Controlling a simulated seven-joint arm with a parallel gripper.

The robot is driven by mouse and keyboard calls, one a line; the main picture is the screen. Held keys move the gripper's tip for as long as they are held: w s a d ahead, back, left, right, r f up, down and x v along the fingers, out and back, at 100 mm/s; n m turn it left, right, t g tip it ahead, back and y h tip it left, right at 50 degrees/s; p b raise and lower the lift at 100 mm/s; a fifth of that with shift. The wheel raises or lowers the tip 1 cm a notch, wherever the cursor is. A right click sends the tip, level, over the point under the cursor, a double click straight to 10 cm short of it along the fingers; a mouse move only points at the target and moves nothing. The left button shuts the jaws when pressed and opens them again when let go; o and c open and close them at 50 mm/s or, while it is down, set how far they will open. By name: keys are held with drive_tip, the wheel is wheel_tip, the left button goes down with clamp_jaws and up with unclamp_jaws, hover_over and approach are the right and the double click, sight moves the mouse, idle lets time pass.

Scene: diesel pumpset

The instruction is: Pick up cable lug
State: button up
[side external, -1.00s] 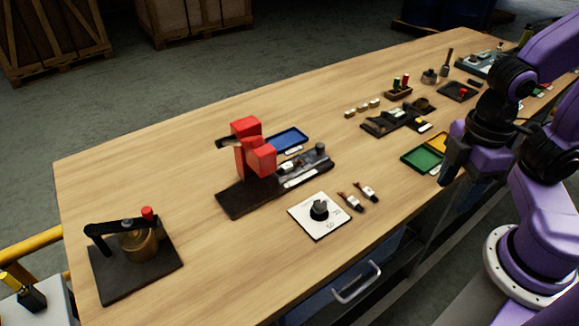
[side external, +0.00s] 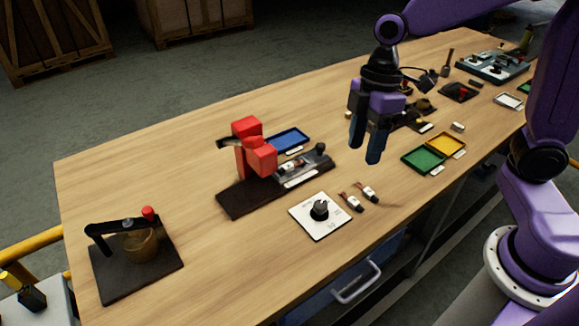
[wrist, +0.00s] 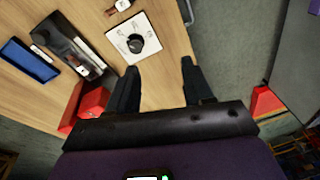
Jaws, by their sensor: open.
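Two small white-and-dark parts with reddish-brown ends, which look like the cable lugs, lie on the bench right of the white dial plate: one nearer the plate (side external: 351,202), the other just beyond it (side external: 369,191). One such part shows at the top edge of the wrist view (wrist: 122,6), partly cut off. My gripper (side external: 364,148) is open and empty, above the bench with its fingers pointing down. In the side view it appears behind and above the small parts. The wrist view shows a clear gap between the dark fingers (wrist: 158,82).
The white plate with a black knob (side external: 320,212) lies beside the small parts. A red press on a dark base (side external: 250,200) and a blue tray (side external: 288,139) stand to the left. Green and yellow trays (side external: 422,160) lie to the right.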

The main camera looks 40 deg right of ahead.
drive_tip(key=w+d+n+y, duration=0.1)
drive_tip(key=w, duration=1)
drive_tip(key=n+t+y, duration=0.1)
drive_tip(key=n+y, duration=0.1)
approach(289, 164)
drive_tip(key=shift+s+a+f+h, duration=0.1)
drive_tip(key=shift+a+f+h, duration=0.1)
drive_tip(key=shift+f, duration=0.3)
drive_tip(key=shift+s+a+f+h, duration=0.1)
drive_tip(key=shift+a+f, duration=0.05)
drive_tip(key=shift+f, duration=0.35)
drive_tip(key=shift+a+x, duration=0.15)
drive_tip(key=shift+x, duration=1.4)
drive_tip(key=shift+a+x, duration=0.1)
drive_tip(key=shift+x, duration=1.4)
drive_tip(key=shift+w+r, duration=0.1)
drive_tip(key=shift+r, duration=0.05)
clamp_jaws()
